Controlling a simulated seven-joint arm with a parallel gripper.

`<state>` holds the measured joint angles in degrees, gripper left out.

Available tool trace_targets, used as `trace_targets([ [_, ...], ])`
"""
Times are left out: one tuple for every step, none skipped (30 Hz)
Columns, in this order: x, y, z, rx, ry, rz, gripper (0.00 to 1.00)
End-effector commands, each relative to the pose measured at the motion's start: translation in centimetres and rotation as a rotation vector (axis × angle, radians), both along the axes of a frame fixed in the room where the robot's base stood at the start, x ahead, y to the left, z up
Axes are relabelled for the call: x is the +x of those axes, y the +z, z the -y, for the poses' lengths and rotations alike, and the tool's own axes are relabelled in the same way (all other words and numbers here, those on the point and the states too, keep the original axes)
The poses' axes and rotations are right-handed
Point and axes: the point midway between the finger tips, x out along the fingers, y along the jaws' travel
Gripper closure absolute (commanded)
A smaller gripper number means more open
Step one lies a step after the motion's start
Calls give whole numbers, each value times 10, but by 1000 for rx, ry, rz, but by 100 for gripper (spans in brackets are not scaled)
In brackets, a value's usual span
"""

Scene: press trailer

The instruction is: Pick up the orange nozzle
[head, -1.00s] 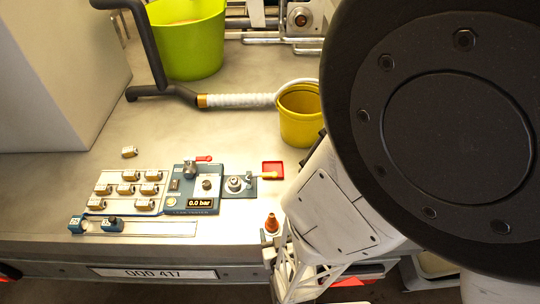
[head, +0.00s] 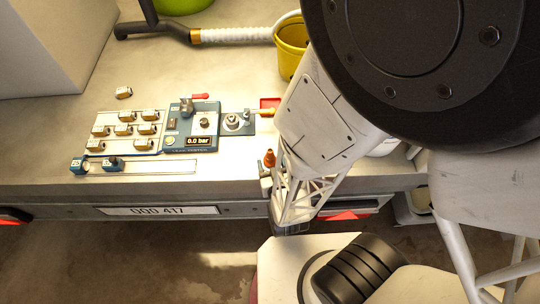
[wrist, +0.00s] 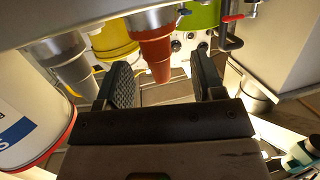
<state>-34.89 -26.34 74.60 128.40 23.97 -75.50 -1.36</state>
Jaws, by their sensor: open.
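The orange nozzle (head: 269,158) stands upright near the front edge of the grey bench, just left of my white lattice forearm in the head view. In the wrist view the nozzle (wrist: 153,56) appears tip down below a grey collar, in the gap between my fingers. My gripper (wrist: 161,68) is open, with one dark ribbed finger on each side of the nozzle in the picture. I see no clear contact; how far the nozzle reaches between the pads cannot be told. My fingers are mostly hidden in the head view.
A blue pressure panel (head: 190,128) reading 0.0 bar and a plate of several small brass fittings (head: 125,130) lie left of the nozzle.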

Motion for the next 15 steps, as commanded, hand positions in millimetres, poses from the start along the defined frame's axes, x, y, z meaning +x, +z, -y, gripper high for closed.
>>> trace_targets([
  [1,0,0,0,0,0,38],
  [2,0,0,0,0,0,38],
  [2,0,0,0,0,0,38],
  [2,0,0,0,0,0,38],
  [2,0,0,0,0,0,38],
  [2,0,0,0,0,0,38],
  [2,0,0,0,0,0,38],
  [2,0,0,0,0,0,38],
  [2,0,0,0,0,0,38],
  [2,0,0,0,0,0,38],
  [2,0,0,0,0,0,38],
  [2,-1,0,0,0,0,38],
  [3,-1,0,0,0,0,38],
  [3,-1,0,0,0,0,38],
  [5,-1,0,0,0,-1,38],
])
